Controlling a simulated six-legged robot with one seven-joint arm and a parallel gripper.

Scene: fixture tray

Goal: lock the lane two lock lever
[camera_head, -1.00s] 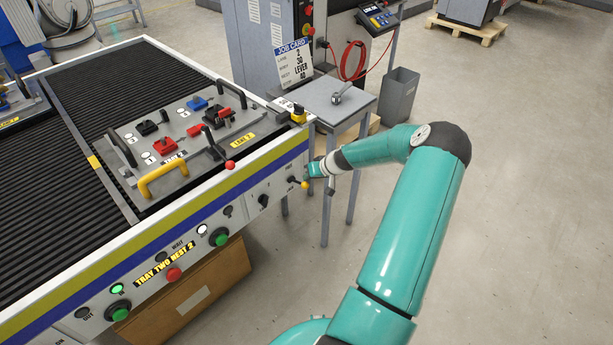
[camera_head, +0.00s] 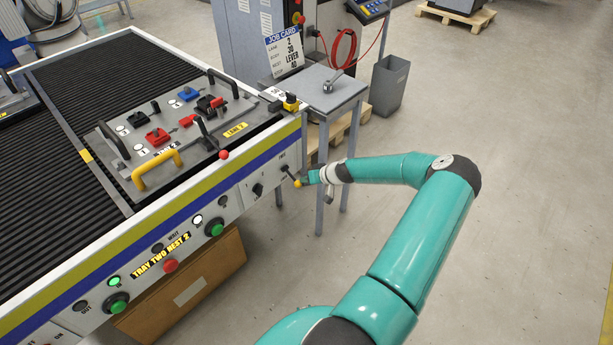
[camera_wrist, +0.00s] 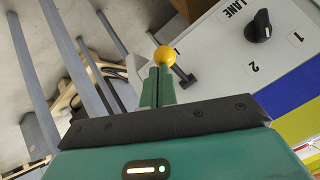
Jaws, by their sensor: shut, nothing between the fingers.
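A lever with a black shaft and a yellow ball knob (camera_head: 297,184) sticks out from the right end of the front panel and slants down to the right. In the wrist view the yellow ball (camera_wrist: 164,56) is at the fingertips. My gripper (camera_head: 307,181) is beside the ball on its right. Its green fingers (camera_wrist: 157,84) are shut together with nothing between them; they seem to touch the ball, but I cannot be sure. The lever's label is not readable. A second lever with a red ball (camera_head: 223,154) stands at the tray's front edge.
A black selector knob (camera_head: 257,189), marked LANE in the wrist view, is left of the lever. The fixture tray (camera_head: 132,190) with its yellow handle (camera_head: 157,170) lies on the conveyor. A small grey table (camera_head: 345,92) stands behind my gripper. Floor to the right is clear.

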